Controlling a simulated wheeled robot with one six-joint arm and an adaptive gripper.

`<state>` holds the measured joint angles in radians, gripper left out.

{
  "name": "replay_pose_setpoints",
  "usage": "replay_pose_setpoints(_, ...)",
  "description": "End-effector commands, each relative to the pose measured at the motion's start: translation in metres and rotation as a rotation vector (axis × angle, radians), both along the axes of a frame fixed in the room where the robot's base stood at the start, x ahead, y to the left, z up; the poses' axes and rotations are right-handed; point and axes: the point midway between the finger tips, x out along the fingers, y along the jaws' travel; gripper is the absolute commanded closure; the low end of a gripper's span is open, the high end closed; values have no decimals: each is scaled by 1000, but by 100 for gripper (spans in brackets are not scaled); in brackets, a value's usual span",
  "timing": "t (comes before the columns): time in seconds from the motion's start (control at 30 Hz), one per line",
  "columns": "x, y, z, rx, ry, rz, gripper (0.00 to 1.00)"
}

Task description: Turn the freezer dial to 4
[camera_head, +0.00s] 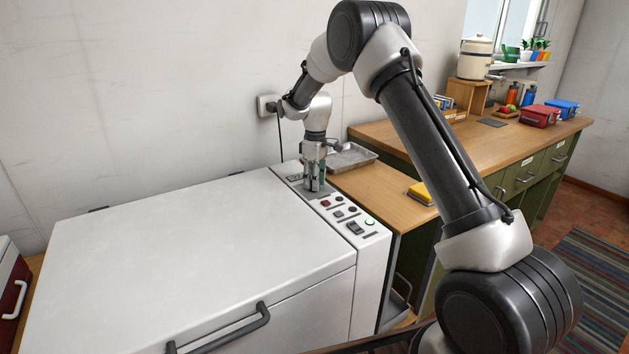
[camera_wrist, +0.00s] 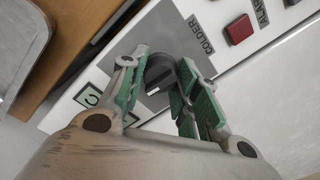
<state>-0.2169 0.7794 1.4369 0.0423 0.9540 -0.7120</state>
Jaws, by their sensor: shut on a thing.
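The freezer (camera_head: 190,260) is a white chest with a control strip along its right side. Its dial (camera_wrist: 160,72) is a dark round knob on a grey plate, next to a "COLDER" label (camera_wrist: 201,35) in the wrist view. My gripper (camera_wrist: 167,80) points down over the strip, with its green-padded fingers on either side of the knob and shut on it. In the head view my gripper (camera_head: 314,186) hides the dial. No dial numbers are readable, so I cannot tell its setting.
A red button (camera_wrist: 238,30) sits beside the dial, near an "ALARM" label. More switches (camera_head: 354,227) line the strip. A metal tray (camera_head: 350,157) and a yellow item (camera_head: 420,193) lie on the wooden counter (camera_head: 385,185) to the right. The freezer lid is clear.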

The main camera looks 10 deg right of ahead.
Motion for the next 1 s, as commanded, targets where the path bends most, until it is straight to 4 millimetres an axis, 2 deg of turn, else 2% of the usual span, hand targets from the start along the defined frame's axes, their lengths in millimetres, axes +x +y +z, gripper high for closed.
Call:
replay_pose_setpoints(0.7,0,-1,1,-1,-1,-581,92)
replay_pose_setpoints(1.0,-1,-1,1,-1,-1,-736,92)
